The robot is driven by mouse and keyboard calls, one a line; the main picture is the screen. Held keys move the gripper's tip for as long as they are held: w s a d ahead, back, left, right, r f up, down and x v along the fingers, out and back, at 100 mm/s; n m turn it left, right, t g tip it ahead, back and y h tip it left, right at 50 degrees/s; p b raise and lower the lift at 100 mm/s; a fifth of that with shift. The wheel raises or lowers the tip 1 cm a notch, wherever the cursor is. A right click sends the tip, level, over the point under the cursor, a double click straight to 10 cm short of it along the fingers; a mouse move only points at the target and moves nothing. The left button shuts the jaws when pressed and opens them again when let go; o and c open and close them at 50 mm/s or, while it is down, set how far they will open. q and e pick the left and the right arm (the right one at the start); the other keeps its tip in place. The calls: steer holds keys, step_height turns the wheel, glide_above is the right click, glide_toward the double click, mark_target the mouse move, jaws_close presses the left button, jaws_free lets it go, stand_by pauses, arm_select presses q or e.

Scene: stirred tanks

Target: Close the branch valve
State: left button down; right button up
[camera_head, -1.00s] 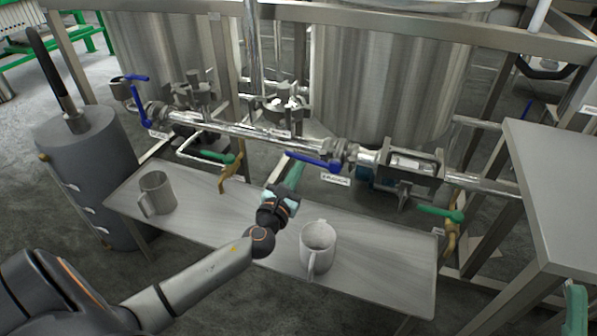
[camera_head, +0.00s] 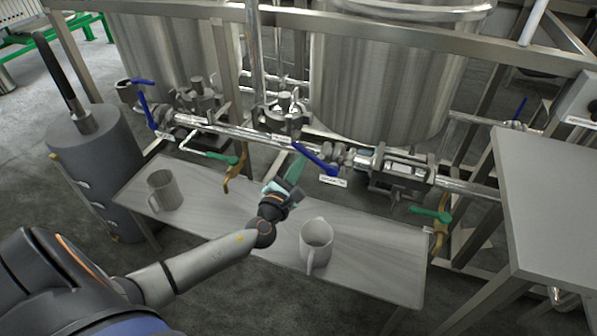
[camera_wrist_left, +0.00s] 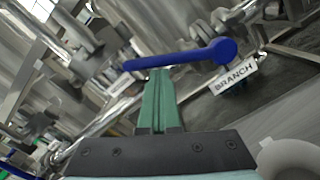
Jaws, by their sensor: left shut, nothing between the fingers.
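The branch valve has a blue lever handle (camera_head: 316,160) on the pipe, with its hub at the right end. A white tag (camera_head: 332,181) sits below it and reads BRANCH in the left wrist view (camera_wrist_left: 234,76). The blue lever (camera_wrist_left: 180,57) runs left from its round hub there. My right gripper is out of view.
A bench (camera_head: 225,215) below the pipe holds a left mug (camera_head: 164,190) and a right mug (camera_head: 317,240). Another blue lever (camera_head: 147,108) is at the left, and green-handled valves (camera_head: 208,154) (camera_head: 430,214) hang below the pipe. A grey table (camera_head: 555,195) stands at right.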

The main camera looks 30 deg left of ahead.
mark_target(306, 154)
arm_select(q)
steer(key=r+m+p, duration=0.1)
steer(key=p, duration=0.1)
steer(key=d+r+m+p, duration=0.1)
steer(key=m+p, duration=0.1)
steer(key=p, duration=0.1)
steer(key=r+m+p, duration=0.2)
steer(key=shift+w+d+p, duration=0.25)
steer(key=shift+d+p, duration=0.05)
steer(key=shift+d, duration=0.1)
steer(key=d+m+p, duration=0.1)
steer(key=p, duration=0.1)
steer(key=d+r+m+p, duration=0.1)
steer(key=m+p, duration=0.1)
steer(key=d+m+p, duration=0.1)
steer(key=m+p, duration=0.1)
steer(key=shift+w+d+r+h, duration=0.3)
steer(key=shift+w+d, duration=0.1)
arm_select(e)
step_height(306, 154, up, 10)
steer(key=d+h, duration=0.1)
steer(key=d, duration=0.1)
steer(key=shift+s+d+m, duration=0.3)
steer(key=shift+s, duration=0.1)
arm_select(q)
steer(key=shift+d, duration=0.1)
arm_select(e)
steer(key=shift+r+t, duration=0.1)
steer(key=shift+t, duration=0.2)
